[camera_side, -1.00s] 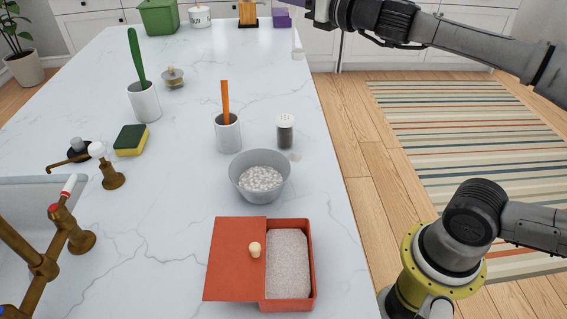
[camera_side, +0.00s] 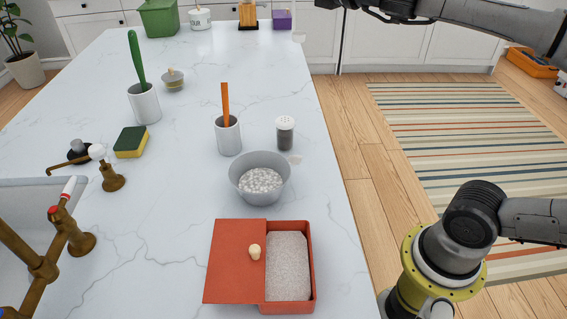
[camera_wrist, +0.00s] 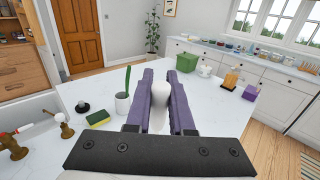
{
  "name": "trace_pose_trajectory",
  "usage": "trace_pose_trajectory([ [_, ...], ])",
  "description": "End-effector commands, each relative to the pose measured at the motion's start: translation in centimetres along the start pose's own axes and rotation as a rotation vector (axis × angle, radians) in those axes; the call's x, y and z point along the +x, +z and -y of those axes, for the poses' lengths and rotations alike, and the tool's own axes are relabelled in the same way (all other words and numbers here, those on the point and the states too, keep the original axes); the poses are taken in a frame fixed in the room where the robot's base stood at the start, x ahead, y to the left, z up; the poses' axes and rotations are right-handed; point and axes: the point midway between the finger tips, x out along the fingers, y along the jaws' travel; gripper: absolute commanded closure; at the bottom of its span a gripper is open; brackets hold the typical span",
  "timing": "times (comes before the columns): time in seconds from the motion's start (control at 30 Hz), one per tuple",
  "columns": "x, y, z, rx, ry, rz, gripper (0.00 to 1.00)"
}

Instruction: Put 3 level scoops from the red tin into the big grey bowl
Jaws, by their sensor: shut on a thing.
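The red tin (camera_side: 309,262) stands at the front of the counter, its lid (camera_side: 234,262) lying across its left half with a cream knob. Pale grainy contents (camera_side: 288,265) show in the uncovered right half. The big grey bowl (camera_side: 248,187) stands just behind the tin and holds whitish lumpy contents (camera_side: 262,180). My gripper (camera_wrist: 160,78), with purple fingers, is shut on a white scoop-like tool (camera_wrist: 159,95). The tool's white end (camera_side: 299,32) shows at the top of the side view, high above the counter's right edge. Whether it carries anything cannot be seen.
Behind the bowl stand a cup with an orange handle (camera_side: 228,137) and a shaker (camera_side: 285,134). Further left are a cup with a green handle (camera_side: 145,104), a sponge (camera_side: 130,141) and brass taps (camera_side: 111,177).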

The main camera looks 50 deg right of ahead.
Motion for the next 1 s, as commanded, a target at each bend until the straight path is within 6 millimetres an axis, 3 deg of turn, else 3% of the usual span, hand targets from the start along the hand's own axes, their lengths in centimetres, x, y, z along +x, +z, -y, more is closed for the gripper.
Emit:
trace_pose_trajectory([
  [0.17,-0.5,0.0,-0.5,-0.001,0.010,0.012,1.00],
  [0.5,-1.1,-3.3,-1.2,-0.007,0.012,0.009,1.00],
  [0.73,-0.9,-3.9,-1.2,0.001,0.012,0.000,1.00],
  [0.87,-1.0,-4.0,-3.1,0.002,0.096,-0.001,1.00],
  [1.0,-1.7,-4.5,-7.0,0.004,0.273,-0.004,1.00],
])
